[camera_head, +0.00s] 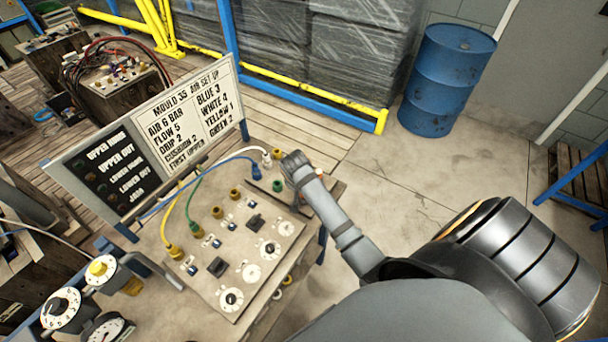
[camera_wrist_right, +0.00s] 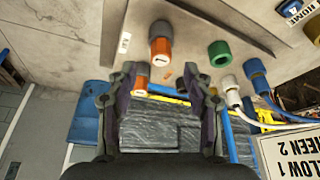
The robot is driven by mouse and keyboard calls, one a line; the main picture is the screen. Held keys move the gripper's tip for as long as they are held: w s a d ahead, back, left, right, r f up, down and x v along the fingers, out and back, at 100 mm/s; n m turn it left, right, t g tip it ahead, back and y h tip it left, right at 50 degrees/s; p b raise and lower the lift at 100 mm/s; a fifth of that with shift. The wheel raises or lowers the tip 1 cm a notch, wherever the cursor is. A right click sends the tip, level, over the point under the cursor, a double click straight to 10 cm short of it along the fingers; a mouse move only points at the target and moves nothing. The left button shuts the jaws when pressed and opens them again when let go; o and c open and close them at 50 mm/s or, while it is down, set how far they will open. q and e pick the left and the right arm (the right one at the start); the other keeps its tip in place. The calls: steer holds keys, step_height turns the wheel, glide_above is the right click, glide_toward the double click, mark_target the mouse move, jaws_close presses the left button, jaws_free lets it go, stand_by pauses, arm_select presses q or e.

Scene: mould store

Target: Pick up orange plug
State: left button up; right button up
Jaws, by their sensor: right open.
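In the right wrist view two orange pieces with grey collars show near my right gripper (camera_wrist_right: 158,74). One orange piece marked 1 (camera_wrist_right: 160,48) stands at the panel just beyond the fingertips. A second, smaller orange piece (camera_wrist_right: 141,86) is between the fingers, closer to the left one. I cannot tell which is the loose plug. The right gripper is open, and neither finger visibly grips anything. My left gripper is not in view.
A green connector (camera_wrist_right: 219,54), a white plug (camera_wrist_right: 229,83) and a blue plug (camera_wrist_right: 255,72) sit beside the right finger. The panel (camera_head: 212,275) carries yellow sockets, switches and dials. A sign board (camera_head: 185,75) stands behind it. A blue drum (camera_head: 445,80) is on the floor.

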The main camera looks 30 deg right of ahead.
steer(key=p+x, duration=0.2)
steer(key=x, duration=0.3)
steer(key=shift+f, duration=0.2)
steer(key=shift+a, duration=0.15)
steer(key=c, duration=0.3)
jaws_close()
steer(key=shift+r, duration=0.5)
steer(key=s+d+r+b, duration=0.1)
steer(key=s+r+b, duration=0.2)
steer(key=s+r, duration=0.9)
steer(key=shift+s+d, duration=0.15)
steer(key=shift+s, duration=0.85)
